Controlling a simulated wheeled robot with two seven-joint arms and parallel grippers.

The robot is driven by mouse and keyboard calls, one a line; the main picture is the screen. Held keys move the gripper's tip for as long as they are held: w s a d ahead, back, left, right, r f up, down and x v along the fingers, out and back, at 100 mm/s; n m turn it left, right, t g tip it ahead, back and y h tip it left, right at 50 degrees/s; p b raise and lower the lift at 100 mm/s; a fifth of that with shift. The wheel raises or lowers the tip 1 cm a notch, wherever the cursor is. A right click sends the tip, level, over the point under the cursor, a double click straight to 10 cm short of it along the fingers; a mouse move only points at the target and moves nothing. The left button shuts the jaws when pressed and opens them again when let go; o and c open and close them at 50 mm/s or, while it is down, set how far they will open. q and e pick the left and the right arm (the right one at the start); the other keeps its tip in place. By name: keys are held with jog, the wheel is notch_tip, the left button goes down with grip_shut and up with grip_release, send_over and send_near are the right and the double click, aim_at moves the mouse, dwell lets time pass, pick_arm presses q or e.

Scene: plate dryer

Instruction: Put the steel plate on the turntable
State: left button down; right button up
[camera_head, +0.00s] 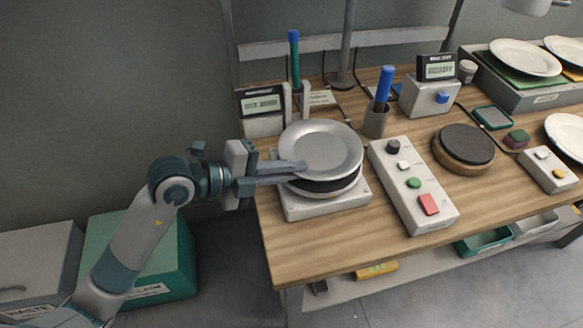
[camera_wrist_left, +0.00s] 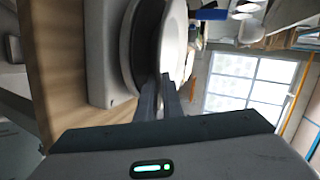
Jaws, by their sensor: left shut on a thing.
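The steel plate (camera_head: 320,147) is round and grey. It is over a pale square base unit (camera_head: 328,208) with a dark round top, near the table's left end. My left gripper (camera_head: 300,167) comes in from the left and is shut on the plate's near left rim. In the left wrist view the fingers (camera_wrist_left: 165,95) meet at the rim of the plate (camera_wrist_left: 174,40), close to the dark disc. I cannot tell whether the plate touches the disc. A round dark-topped turntable (camera_head: 465,146) with a wooden rim stands empty farther right. My right gripper is not in view.
A control box (camera_head: 412,187) with several buttons stands between the base unit and the turntable. A pen cup (camera_head: 376,121) and a small display (camera_head: 262,104) stand behind. White plates (camera_head: 525,57) lie in a tray at the back right. A button box (camera_head: 546,170) is right of the turntable.

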pick_arm(q)
jog(key=shift+r, duration=0.1)
jog(key=c, duration=2.2)
grip_release()
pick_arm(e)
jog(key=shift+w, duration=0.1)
